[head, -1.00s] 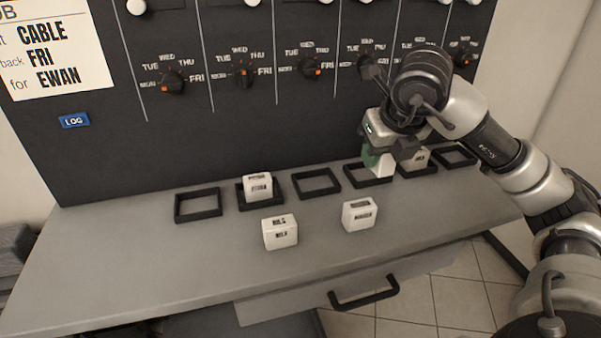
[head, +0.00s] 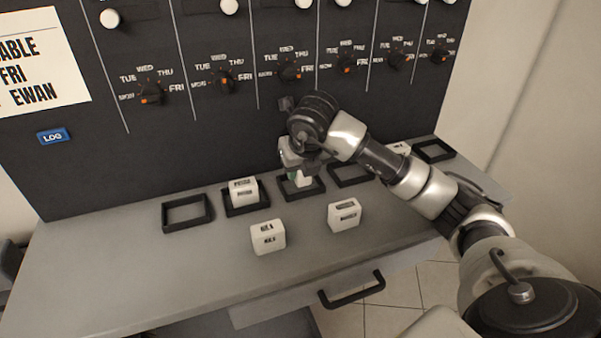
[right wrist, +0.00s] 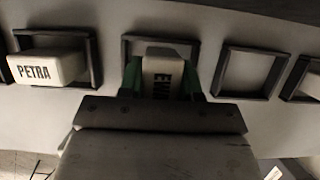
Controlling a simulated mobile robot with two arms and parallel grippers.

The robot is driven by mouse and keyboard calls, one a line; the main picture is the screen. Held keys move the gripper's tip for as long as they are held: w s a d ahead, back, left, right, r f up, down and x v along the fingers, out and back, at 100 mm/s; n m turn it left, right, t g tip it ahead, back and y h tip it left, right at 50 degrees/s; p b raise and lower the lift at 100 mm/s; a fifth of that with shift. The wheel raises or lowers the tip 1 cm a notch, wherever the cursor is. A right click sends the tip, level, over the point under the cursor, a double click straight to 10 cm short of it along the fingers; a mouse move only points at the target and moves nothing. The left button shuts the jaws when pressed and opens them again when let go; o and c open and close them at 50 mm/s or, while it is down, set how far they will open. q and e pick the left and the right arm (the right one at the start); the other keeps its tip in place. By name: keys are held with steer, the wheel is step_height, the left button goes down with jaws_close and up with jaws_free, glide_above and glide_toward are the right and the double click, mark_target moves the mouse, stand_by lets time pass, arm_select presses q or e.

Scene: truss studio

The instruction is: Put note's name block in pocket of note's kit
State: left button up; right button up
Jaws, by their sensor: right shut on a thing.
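My right gripper (head: 297,176) is shut on a white name block (head: 303,179), over the third black pocket frame (head: 317,190) from the left. In the right wrist view the green-padded fingers (right wrist: 163,82) grip the block (right wrist: 160,73), whose partly hidden label starts like "EW". The pocket frame (right wrist: 128,48) shows around its far side; I cannot tell whether the block rests inside. The note (head: 40,60) on the panel's left is cut off and reads "...ABLE", "FRI", "EWAN". My left gripper is not in view.
A block (head: 243,191) reading PETRA in the wrist view sits in the second pocket. The first (head: 187,213) and fourth (head: 349,174) pockets are empty. Two loose blocks (head: 268,237) (head: 344,215) stand in front. The dialled panel (head: 200,130) rises behind.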

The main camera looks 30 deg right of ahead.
step_height(320, 180, down, 2)
steer(key=shift+f, duration=0.1)
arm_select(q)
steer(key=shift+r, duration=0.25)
arm_select(e)
steer(key=shift+f, duration=0.1)
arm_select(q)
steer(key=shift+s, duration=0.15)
arm_select(e)
steer(key=shift+f, duration=0.1)
steer(key=o, duration=1)
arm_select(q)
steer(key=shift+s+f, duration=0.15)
